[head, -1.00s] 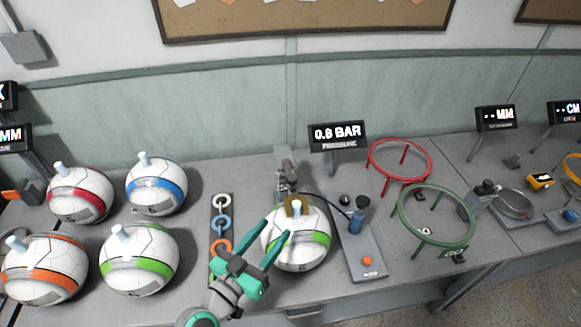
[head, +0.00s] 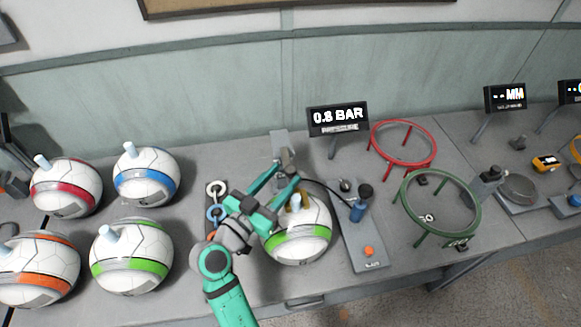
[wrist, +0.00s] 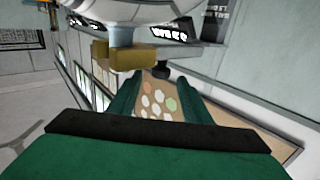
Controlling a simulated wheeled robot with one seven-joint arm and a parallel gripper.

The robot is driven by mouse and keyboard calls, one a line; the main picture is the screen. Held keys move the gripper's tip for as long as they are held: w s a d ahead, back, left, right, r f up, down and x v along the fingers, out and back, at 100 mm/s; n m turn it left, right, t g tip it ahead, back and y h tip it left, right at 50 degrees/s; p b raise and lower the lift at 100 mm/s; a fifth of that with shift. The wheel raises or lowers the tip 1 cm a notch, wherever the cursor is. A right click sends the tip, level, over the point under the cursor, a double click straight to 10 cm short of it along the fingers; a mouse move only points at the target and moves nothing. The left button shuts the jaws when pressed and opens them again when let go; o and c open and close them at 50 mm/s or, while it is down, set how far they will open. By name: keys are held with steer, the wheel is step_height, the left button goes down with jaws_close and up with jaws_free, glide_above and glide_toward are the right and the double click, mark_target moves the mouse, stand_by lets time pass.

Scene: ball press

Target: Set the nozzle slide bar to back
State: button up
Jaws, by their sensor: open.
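The nozzle slide bar cannot be told apart clearly. A grey press post (head: 286,158) stands behind a white ball with a green band (head: 297,236). A brass-coloured block (head: 295,203) sits at the top of this ball. It also shows in the wrist view (wrist: 122,56), beside a white rounded surface. My gripper (head: 284,178) is open above the ball's upper left, its teal fingers reaching toward the post. In the wrist view the fingers (wrist: 157,97) are apart with nothing between them. My gripper partly hides the post's base and the ball's left side.
A pressure display (head: 338,119) reads 0.8 BAR. A blue pump (head: 358,208) stands right of the ball, with red (head: 403,143) and green (head: 440,207) ring stands beyond. Several balls stand at the left. Linked rings (head: 215,190) lie left of my gripper.

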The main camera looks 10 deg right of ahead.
mark_target(287, 173)
steer(key=shift+x, duration=2.15)
